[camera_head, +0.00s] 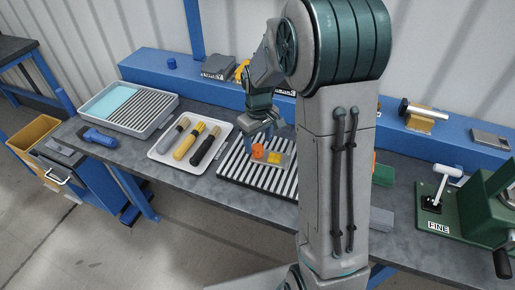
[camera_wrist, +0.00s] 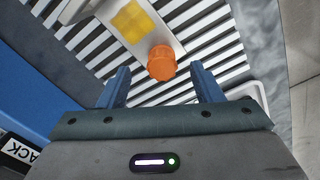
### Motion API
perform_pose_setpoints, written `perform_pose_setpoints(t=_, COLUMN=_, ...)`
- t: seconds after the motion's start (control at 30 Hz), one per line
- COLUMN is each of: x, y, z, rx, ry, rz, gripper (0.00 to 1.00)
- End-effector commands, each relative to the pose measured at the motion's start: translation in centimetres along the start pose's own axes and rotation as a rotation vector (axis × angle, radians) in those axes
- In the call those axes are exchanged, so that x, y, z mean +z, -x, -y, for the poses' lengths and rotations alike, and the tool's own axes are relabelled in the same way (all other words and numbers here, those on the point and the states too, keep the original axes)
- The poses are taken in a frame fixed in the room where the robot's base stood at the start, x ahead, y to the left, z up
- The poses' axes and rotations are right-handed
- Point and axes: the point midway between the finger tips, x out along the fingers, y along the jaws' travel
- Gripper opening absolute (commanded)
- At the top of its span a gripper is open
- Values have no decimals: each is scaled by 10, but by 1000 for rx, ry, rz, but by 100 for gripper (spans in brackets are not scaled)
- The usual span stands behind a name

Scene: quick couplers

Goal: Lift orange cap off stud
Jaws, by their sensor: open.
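The orange cap (camera_head: 258,152) sits on a small metal plate (camera_head: 285,161) that lies on a black-and-white slatted rack. In the wrist view the cap (camera_wrist: 161,63) is round and ribbed, near the plate's edge. A yellow square (camera_head: 247,158) is beside it on the plate. The stud under the cap is hidden. My gripper (camera_wrist: 160,85) is open, its two blue fingers on either side of the cap and apart from it in the picture. In the head view my gripper (camera_head: 263,134) is just above and behind the cap.
A white tray (camera_head: 161,152) with several handled tools stands left of the slatted rack (camera_head: 232,172). A larger grey tray (camera_head: 95,114) is further left, with a blue tool (camera_head: 98,137) in front. A green machine (camera_head: 470,215) is at the right. A blue ledge (camera_head: 150,65) runs along the back.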

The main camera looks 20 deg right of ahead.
Motion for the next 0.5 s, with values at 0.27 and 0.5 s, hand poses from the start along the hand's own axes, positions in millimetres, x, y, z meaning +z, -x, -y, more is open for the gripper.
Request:
perform_pose_setpoints(t=0.27, x=0, y=-31, z=3, rx=-1, ry=1, rz=2, gripper=60)
perform_pose_setpoints(t=0.5, x=-1, y=-32, z=2, rx=0, ry=1, rz=1, gripper=54)
